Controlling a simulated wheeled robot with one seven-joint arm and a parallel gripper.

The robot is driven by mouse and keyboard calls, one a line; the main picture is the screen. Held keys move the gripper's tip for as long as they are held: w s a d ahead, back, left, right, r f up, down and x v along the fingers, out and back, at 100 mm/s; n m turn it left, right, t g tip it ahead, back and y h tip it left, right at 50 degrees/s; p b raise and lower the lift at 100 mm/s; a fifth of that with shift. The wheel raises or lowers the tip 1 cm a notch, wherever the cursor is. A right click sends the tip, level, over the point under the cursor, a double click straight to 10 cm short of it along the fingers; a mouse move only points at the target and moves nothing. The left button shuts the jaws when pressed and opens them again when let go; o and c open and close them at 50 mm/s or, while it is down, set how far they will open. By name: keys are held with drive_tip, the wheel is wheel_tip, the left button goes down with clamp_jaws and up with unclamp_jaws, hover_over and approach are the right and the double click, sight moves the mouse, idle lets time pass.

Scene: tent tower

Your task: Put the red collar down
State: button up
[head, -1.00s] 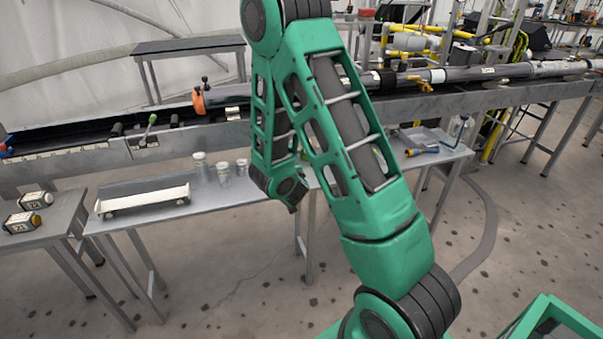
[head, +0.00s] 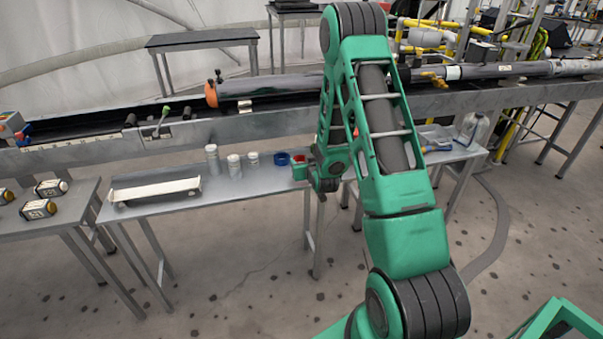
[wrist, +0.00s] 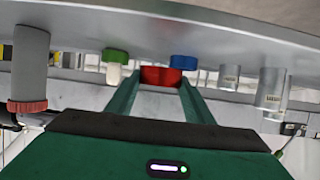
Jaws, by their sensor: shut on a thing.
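The red collar (wrist: 160,76) sits between the two fingers of my gripper (wrist: 158,84) in the wrist view, which shows the table upside down along the top. My gripper is shut on it. In the head view only a small part of the red collar (head: 299,158) shows, above a green finger of my gripper (head: 299,172). It is over the right part of the grey table (head: 230,188), beside a blue collar (head: 282,159). The red collar is at or close to the table top; I cannot tell whether it touches.
White-lidded jars (head: 234,165) stand left of the blue collar, and a long white tray (head: 155,190) lies farther left. A green-and-white piece (wrist: 116,66) and a grey cylinder with a red end (wrist: 30,70) show in the wrist view. A clear bottle (head: 468,128) stands on the right.

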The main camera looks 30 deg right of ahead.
drive_tip(key=shift+f, duration=2)
drive_tip(key=o, duration=1.1)
drive_tip(key=shift+c, duration=0.2)
drive_tip(key=v, duration=1.1)
drive_tip(key=shift+s+a, duration=0.25)
drive_tip(key=shift+r, duration=0.2)
